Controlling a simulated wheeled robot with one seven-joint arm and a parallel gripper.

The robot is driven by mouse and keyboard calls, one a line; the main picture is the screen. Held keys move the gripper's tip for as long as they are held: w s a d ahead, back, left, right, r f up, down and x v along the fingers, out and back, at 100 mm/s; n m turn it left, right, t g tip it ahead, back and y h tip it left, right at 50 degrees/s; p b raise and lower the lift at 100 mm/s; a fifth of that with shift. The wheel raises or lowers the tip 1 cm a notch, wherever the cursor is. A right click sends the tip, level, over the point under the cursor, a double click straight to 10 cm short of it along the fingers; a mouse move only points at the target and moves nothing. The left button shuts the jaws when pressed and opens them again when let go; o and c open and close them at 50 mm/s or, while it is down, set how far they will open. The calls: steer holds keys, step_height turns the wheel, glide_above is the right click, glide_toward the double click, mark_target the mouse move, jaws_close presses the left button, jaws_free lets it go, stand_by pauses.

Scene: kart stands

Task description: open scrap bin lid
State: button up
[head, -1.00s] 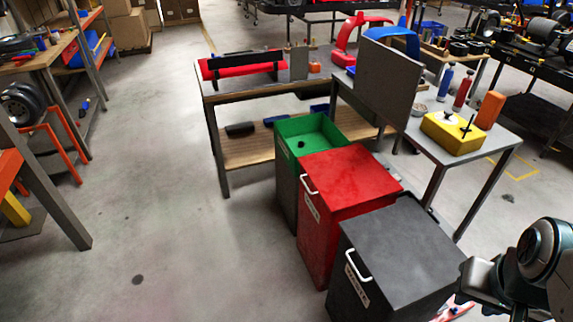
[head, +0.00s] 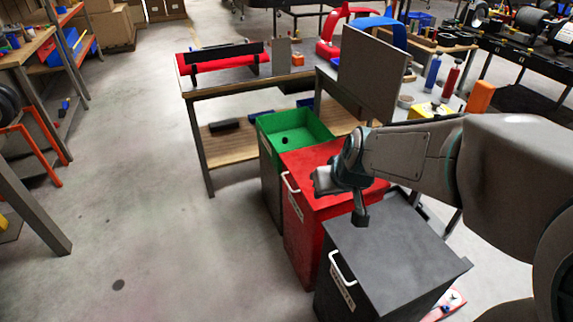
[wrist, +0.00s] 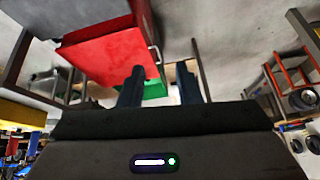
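Three bins stand in a row. The green bin (head: 312,124) is open at the top with a small dark item inside. The red bin (head: 320,157) and the dark grey bin (head: 395,255) have closed lids with white handles on their left edges. I cannot read the labels, so I cannot tell which is the scrap bin. My gripper (head: 322,183) is over the red lid's front part, near the grey bin, apart from both handles. In the wrist view its two dark fingers (wrist: 160,82) are spread and empty, with the red bin (wrist: 105,55) and its handle (wrist: 155,55) beyond.
A workbench (head: 205,92) with a lower wooden shelf stands behind the bins. A grey upright panel (head: 372,72) and bottles stand on the table at right. Clear floor (head: 150,220) lies left of the bins. Shelving and orange frames stand at the far left.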

steer(key=w+a+f+n+t+b, duration=0.25)
steer(key=w+a+f, duration=0.25)
steer(key=w+f, duration=0.45)
steer(key=n+t+h+b, duration=0.6)
steer(key=b, duration=0.2)
glide_toward(287, 183)
steer(key=s+d, duration=0.1)
steer(key=s, duration=0.1)
steer(key=s+a+f+n+t+h+b, duration=0.2)
steer(key=a+f+n+t+h+b, duration=0.15)
steer(key=f, duration=0.25)
steer(key=shift+n+t+y, duration=0.25)
steer(key=shift+n+t, duration=0.05)
steer(key=shift+t, duration=0.1)
steer(key=x, duration=1.4)
steer(key=shift+d+r, duration=0.15)
steer(key=shift+r, duration=0.15)
jaws_close()
